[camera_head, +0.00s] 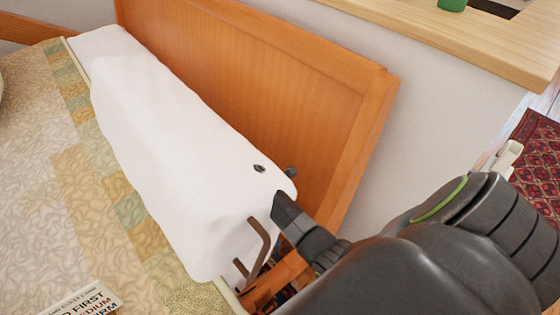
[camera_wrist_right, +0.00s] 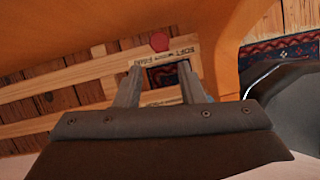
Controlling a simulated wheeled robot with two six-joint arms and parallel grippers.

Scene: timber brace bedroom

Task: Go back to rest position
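My right arm comes in from the right in the head view, and its gripper (camera_head: 284,212) is at the near end of the white pillow, by the wooden headboard (camera_head: 270,75). In the right wrist view the two fingers of that gripper (camera_wrist_right: 160,80) stand apart, with no object seen held between them. Beyond the fingers is a pale timber frame (camera_wrist_right: 95,65) with printed lettering and a round red piece (camera_wrist_right: 159,42). My left gripper is not in view.
The long white pillow (camera_head: 165,120) lies on a patterned quilt (camera_head: 50,160). A brown bent bar (camera_head: 262,240) is close to my right gripper. A printed card (camera_head: 85,300) lies at the bottom left. A wooden ledge (camera_head: 470,35) and dark red rug (camera_head: 540,165) are on the right.

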